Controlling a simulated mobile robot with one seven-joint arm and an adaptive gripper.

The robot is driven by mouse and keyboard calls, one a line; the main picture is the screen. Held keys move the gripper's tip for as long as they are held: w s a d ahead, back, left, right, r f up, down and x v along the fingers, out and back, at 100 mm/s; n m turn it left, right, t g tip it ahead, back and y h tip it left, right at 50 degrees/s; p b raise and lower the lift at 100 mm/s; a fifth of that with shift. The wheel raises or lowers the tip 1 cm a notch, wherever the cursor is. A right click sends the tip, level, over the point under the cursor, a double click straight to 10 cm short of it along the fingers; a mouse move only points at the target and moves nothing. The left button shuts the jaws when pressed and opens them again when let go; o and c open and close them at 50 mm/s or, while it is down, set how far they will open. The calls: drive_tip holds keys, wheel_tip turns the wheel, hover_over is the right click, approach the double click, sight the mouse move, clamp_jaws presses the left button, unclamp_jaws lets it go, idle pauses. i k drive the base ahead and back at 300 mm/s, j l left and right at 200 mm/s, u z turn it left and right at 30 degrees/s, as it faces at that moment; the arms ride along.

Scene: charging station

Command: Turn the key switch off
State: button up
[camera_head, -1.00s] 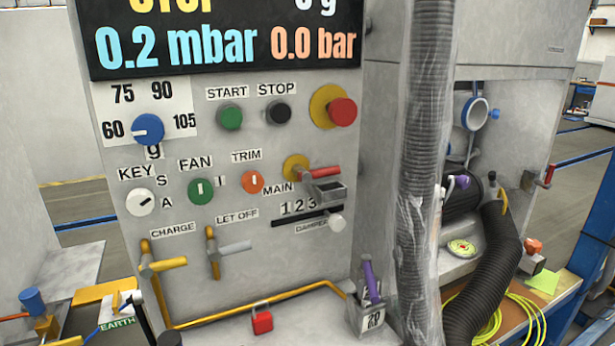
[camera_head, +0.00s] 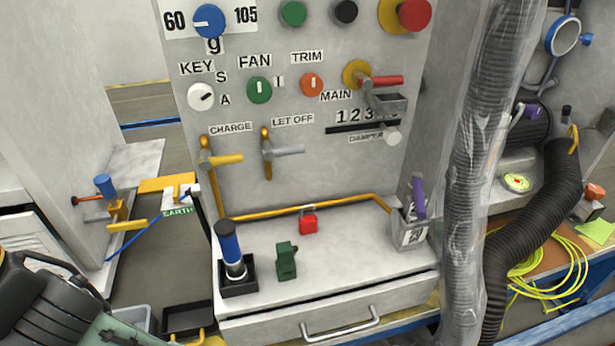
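The key switch (camera_head: 201,96) is a round white knob with a dark pointer mark, on the left of the grey panel. It sits under the label KEY (camera_head: 196,67), with the letters S and A to its right. Its pointer appears slanted toward the upper right; the exact setting is too small to tell. A black and grey-green part of my own arm shows at the lower left of the head view, far from the switch. I cannot make out my gripper's fingers. Nothing covers the key switch.
Right of the switch are the green fan knob (camera_head: 259,90) and orange trim knob (camera_head: 312,85). Below it is the yellow charge lever (camera_head: 222,159). A wrapped hose (camera_head: 478,170) hangs right.

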sight(201, 97)
drive_tip(key=k+j, duration=0.25)
drive_tip(key=j, duration=0.15)
drive_tip(key=k+j, duration=0.25)
drive_tip(key=k+j+z, duration=0.1)
drive_tip(key=k+j, duration=0.15)
drive_tip(key=j, duration=0.25)
